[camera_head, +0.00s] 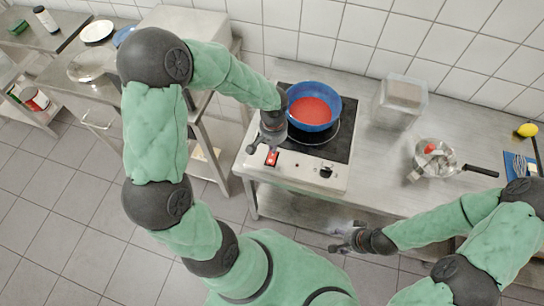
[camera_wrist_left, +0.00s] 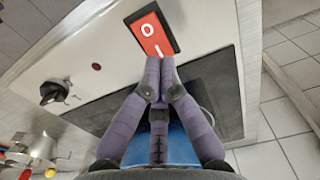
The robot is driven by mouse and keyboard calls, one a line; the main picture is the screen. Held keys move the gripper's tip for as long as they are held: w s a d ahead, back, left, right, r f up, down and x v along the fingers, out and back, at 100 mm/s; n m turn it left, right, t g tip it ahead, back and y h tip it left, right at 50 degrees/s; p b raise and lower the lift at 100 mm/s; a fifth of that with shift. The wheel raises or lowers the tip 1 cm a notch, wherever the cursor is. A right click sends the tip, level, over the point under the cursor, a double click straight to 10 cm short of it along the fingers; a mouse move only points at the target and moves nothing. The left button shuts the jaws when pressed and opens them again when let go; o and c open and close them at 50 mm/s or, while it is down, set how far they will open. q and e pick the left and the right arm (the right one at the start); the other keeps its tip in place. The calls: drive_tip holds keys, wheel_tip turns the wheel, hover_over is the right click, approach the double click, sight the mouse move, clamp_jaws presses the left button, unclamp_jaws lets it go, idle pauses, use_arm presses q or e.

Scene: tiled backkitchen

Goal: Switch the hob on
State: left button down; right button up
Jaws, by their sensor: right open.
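The hob (camera_head: 312,183) stands on the steel counter, its front panel facing me. A red rocker switch (camera_head: 272,158) and a black knob (camera_head: 326,171) are on that panel. In the left wrist view the switch (camera_wrist_left: 151,33) shows a white O and a white I. My left gripper (camera_head: 266,143) is at the switch, its fingers together and empty. In the wrist view its fingertips (camera_wrist_left: 160,70) are at the I end; I cannot tell whether they touch it. My right gripper (camera_head: 338,240) is open and empty in front of the counter.
A blue pan (camera_head: 325,93) with red contents sits on the hob. A clear container (camera_head: 400,100), a metal pan (camera_head: 437,158) and a lemon (camera_head: 527,130) are to the right. A small red dot (camera_wrist_left: 96,66) shows on the panel. A steel table (camera_head: 100,92) stands left.

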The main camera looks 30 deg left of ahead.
use_arm(q)
drive_tip(key=shift+f+b, duration=1.05)
drive_tip(key=shift+f, duration=0.1)
idle(0.9)
drive_tip(key=shift+r, duration=0.15)
drive_tip(key=shift+r+p, duration=2.55)
drive_tip(key=shift+r, duration=0.85)
